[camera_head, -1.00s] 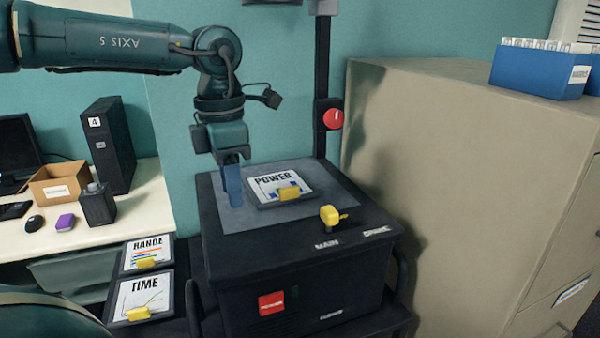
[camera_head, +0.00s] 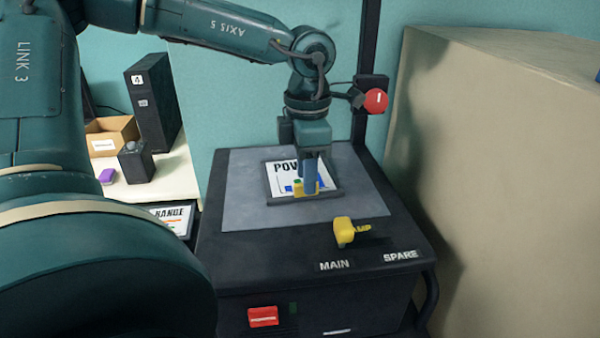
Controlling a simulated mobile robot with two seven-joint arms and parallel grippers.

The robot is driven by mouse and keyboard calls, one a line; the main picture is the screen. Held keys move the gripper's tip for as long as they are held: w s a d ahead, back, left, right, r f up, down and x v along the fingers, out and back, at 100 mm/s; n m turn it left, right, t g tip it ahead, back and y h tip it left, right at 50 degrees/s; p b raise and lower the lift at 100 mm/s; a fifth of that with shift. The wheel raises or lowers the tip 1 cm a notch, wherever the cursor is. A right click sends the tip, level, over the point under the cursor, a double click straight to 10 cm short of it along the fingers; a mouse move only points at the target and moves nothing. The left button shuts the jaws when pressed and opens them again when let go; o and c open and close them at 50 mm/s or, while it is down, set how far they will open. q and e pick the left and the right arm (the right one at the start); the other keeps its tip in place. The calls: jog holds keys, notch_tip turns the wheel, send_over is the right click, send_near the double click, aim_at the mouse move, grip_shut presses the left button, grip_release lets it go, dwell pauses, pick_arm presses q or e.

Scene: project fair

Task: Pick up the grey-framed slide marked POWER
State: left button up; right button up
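The slide marked POWER (camera_head: 283,178) lies on the grey top plate (camera_head: 240,206) of the black projector box. It has a dark grey frame, a white face and a yellow grip tab (camera_head: 298,188) at its front edge. My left gripper (camera_head: 310,188) points down over the slide with its blue fingers at the yellow tab, hiding part of the tab and of the word POWER. From this angle I cannot tell whether the fingers are closed on the tab. My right gripper is not in view.
A yellow lamp knob (camera_head: 343,231) sits on the box's front, by the labels MAIN and SPARE. A black post with a red knob (camera_head: 376,101) rises behind. A beige cabinet (camera_head: 490,180) stands close at right. Another slide, RANGE (camera_head: 172,213), lies at left, partly hidden by my arm.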

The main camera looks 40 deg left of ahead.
pick_arm(q)
jog(key=shift+f, duration=0.8)
grip_shut()
